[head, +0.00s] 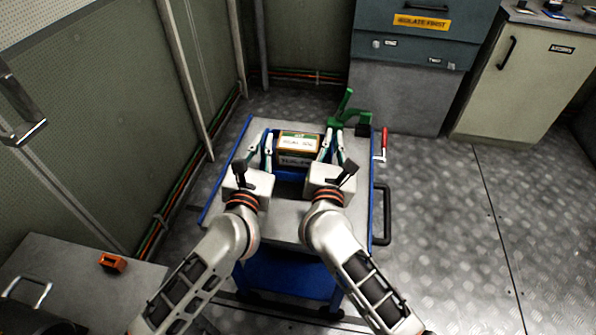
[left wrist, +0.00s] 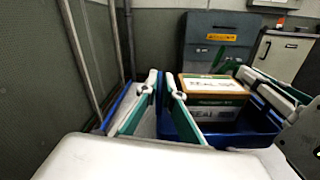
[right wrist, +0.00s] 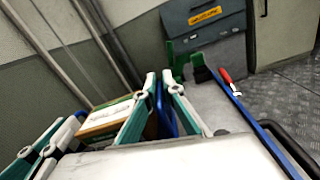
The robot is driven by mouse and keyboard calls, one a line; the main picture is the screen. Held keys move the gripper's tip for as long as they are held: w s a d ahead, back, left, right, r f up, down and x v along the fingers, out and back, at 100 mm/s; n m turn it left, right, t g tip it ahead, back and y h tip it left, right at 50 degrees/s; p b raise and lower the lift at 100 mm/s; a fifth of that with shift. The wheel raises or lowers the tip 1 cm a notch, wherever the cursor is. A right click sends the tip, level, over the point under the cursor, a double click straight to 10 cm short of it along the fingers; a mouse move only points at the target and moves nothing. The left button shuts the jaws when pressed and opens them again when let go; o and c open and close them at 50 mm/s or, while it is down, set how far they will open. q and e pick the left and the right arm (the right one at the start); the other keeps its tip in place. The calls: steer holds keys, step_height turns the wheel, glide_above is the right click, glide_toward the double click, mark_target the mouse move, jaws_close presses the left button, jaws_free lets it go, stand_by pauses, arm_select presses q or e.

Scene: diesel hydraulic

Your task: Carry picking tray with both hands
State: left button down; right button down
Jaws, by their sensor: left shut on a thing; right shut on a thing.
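The blue picking tray (head: 290,176) is on or just over the grey top of a cart; I cannot tell if it touches. A carton (head: 298,144) with a white label sits in the tray, and it also shows in the left wrist view (left wrist: 214,98). My left gripper (head: 262,146) is shut on the tray's left wall, and its fingers straddle the wall in the left wrist view (left wrist: 163,84). My right gripper (head: 331,149) is shut on the tray's right wall, its fingers also showing in the right wrist view (right wrist: 160,84). My grippers hide much of the tray's sides.
The cart top (head: 288,222) has blue edges and a black handle (head: 382,215) at right. A green clamp-like item (head: 348,112) and a red-handled tool (head: 384,142) are at its far right. A grey bench (head: 75,285) stands at lower left. Floor is open at right.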

mark_target(263, 159)
arm_select(q)
steer(key=shift+s+d, duration=0.1)
steer(key=shift+d, duration=0.15)
arm_select(e)
steer(key=shift+a+r, duration=0.15)
steer(key=shift+a, duration=0.05)
